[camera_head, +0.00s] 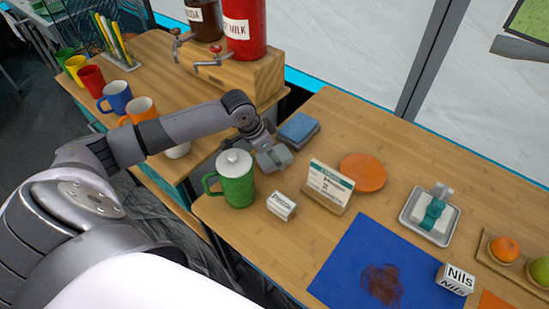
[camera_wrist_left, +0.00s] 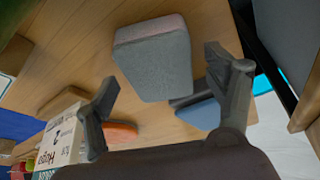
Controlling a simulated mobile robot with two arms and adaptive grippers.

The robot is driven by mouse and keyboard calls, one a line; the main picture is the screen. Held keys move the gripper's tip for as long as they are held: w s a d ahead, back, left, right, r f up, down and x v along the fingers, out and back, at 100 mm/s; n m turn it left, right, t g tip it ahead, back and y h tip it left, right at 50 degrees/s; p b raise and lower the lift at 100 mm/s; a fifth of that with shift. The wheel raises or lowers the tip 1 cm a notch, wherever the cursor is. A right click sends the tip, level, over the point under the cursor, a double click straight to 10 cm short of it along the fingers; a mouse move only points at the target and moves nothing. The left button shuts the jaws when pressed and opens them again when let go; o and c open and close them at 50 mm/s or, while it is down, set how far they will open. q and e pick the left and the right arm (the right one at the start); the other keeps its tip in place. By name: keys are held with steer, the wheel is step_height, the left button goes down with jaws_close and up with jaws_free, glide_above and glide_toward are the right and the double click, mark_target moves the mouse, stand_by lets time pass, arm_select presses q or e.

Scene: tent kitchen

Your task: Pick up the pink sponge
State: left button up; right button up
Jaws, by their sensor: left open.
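My left gripper (camera_head: 272,155) is over the table, between the green lidded jug and the blue block. In the left wrist view, my left gripper (camera_wrist_left: 163,72) is open, with its two fingers apart. A grey block with a pinkish edge (camera_wrist_left: 152,58), which looks like the sponge, lies between and just beyond the fingertips. I cannot tell whether a finger touches it. In the head view the sponge is not clearly made out; the gripper covers that spot. My right gripper is not in view.
A green jug (camera_head: 235,178) stands close left of the gripper. A blue block (camera_head: 298,129) lies just behind it. A small white name block (camera_head: 281,206), a sign (camera_head: 328,186) and an orange disc (camera_head: 362,172) are to the right. A blue mat (camera_head: 345,255) lies in front.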

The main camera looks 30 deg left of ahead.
arm_select(q)
steer(key=shift+f, duration=0.3)
steer(key=shift+f+p, duration=0.25)
steer(key=shift+p, duration=0.15)
stand_by(0.5)
steer(key=shift+c, duration=0.5)
steer(key=c, duration=0.8)
steer(key=shift+r+b, duration=0.1)
steer(key=shift+b, duration=0.4)
step_height(320, 180, up, 20)
steer(key=p, duration=0.1)
steer(key=shift+r, duration=0.2)
steer(key=shift+w, duration=0.1)
